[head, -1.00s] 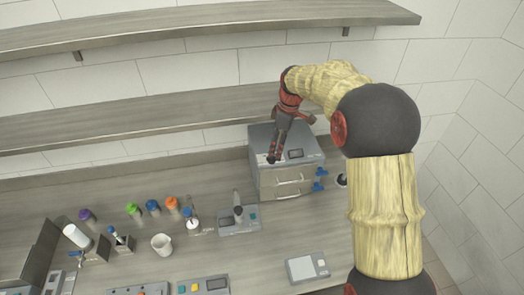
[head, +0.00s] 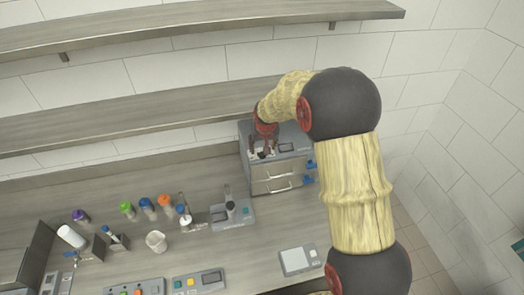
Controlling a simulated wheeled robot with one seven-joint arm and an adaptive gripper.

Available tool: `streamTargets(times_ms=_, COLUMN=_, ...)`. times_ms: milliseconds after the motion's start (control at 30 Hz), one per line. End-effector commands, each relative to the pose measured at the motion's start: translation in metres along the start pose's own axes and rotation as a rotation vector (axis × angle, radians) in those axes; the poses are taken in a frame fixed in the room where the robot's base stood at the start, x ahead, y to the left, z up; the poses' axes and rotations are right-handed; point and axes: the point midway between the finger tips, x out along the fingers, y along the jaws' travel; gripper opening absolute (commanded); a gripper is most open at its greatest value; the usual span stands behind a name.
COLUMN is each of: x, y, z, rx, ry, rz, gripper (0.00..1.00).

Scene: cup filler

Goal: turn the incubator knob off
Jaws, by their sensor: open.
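The grey box-shaped unit (head: 277,187), which I take to be the incubator, stands against the wall on the counter, right of centre in the head view. It has a dark display (head: 286,147) on its top and two bar handles on its front. My gripper (head: 262,154) is open and points down over the left part of its top, fingers apart. I cannot tell whether the fingers touch anything. The knob cannot be made out clearly; it is small or hidden by the fingers.
Blue fittings (head: 309,172) stick out from the box's right side. A grey device (head: 233,213) stands to its left and a flat scale (head: 297,261) in front. Several coloured-cap bottles and a white cup (head: 156,241) are farther left. A shelf (head: 130,118) runs behind.

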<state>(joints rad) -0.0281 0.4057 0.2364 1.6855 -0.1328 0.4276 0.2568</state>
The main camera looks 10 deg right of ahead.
Motion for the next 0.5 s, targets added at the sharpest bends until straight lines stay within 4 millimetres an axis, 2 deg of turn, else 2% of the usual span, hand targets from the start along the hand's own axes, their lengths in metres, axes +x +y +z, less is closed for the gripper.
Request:
streamTargets(times_ms=200, x=0.034, y=0.0, z=0.001, rx=-0.001, ry=-0.003, rz=0.0, gripper=0.53)
streamTargets(times_ms=333, x=0.047, y=0.0, z=0.0, rx=-0.002, ry=-0.002, rz=0.0, gripper=0.53)
streamTargets(times_ms=500, x=0.054, y=0.0, z=0.0, rx=-0.003, ry=-0.001, rz=0.0, gripper=0.53)
